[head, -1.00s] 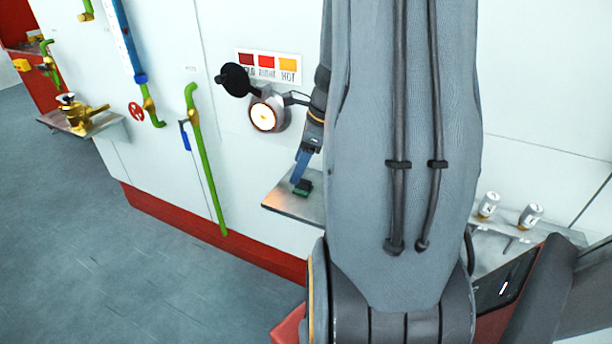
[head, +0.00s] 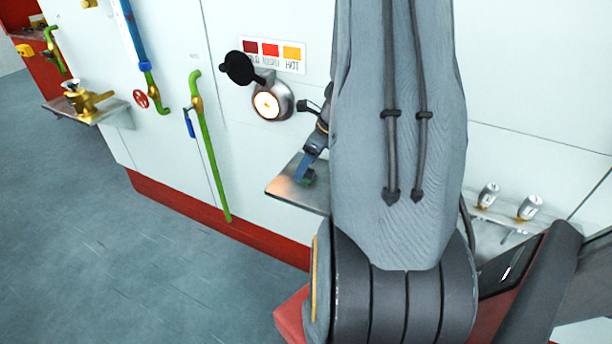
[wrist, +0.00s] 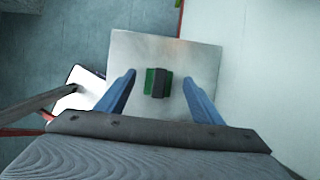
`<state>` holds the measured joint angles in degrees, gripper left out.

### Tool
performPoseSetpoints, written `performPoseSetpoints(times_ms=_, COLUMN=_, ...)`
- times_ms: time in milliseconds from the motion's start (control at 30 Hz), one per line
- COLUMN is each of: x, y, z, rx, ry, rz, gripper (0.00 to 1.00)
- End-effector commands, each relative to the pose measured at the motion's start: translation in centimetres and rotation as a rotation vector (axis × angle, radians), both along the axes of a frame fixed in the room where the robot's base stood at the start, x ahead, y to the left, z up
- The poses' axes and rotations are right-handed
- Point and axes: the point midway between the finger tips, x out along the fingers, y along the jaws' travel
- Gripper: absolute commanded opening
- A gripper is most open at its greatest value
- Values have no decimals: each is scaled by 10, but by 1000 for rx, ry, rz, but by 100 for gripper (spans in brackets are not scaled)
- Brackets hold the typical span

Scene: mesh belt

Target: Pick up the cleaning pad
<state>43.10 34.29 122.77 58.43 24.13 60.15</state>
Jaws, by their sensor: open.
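The cleaning pad (wrist: 151,82) is a small green block with a dark grip across its middle. It lies on a grey metal shelf (wrist: 150,48) fixed to the wall. My gripper (wrist: 158,76) is open, with its two blue fingers on either side of the pad and apart from it in the wrist view. In the head view my gripper (head: 303,172) is low over the shelf (head: 287,188), by the pad's green edge (head: 309,181). My arm hides the right part of that shelf in the head view.
A round lit fitting with a black cover (head: 268,104) is on the wall above the shelf, below a colour label (head: 273,51). Green pipes (head: 207,150) run to the left. Two cans (head: 528,207) stand on a right-hand ledge. The floor at left is clear.

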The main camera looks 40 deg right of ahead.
Motion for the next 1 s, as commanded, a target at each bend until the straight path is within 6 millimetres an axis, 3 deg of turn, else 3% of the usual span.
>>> performPoseSetpoints(times_ms=200, x=9, y=4, z=-24, rx=1, ry=2, rz=1, gripper=61)
performPoseSetpoints(times_ms=467, x=10, y=4, z=-27, rx=0, ry=0, rz=0, gripper=61)
performPoseSetpoints(times_ms=733, x=10, y=4, z=-26, rx=0, ry=0, rz=0, gripper=19)
performPoseSetpoints(times_ms=1000, x=10, y=4, z=-25, rx=0, ry=0, rz=1, gripper=16)
